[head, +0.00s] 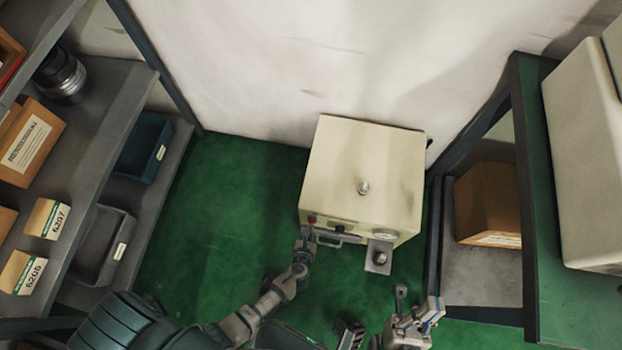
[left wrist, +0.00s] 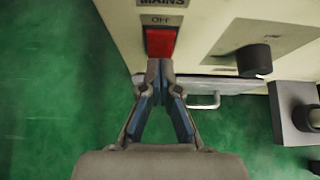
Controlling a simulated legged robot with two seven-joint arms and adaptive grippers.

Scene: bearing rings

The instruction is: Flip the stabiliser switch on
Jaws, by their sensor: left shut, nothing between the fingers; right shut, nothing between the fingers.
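A cream box-shaped machine (head: 365,165) stands on the green floor against the white wall. In the left wrist view its front carries a red switch (left wrist: 161,42) under labels reading "MAINS" and "OFF". My left gripper (left wrist: 160,66) is shut and empty, its fingertips at the lower edge of the red switch; I cannot tell if they touch it. In the head view the left gripper (head: 305,240) is at the machine's front left corner. My right gripper (head: 402,292) is shut and empty, below and right of the machine, apart from it. I see no label naming a stabiliser.
A black knob (left wrist: 254,60) and a handle (left wrist: 203,101) are right of the red switch. A small grey bracket (head: 379,257) juts from the machine's front right. Shelves with boxes (head: 34,145) stand left; a green-topped bench (head: 540,110) stands right. Green floor is free at left.

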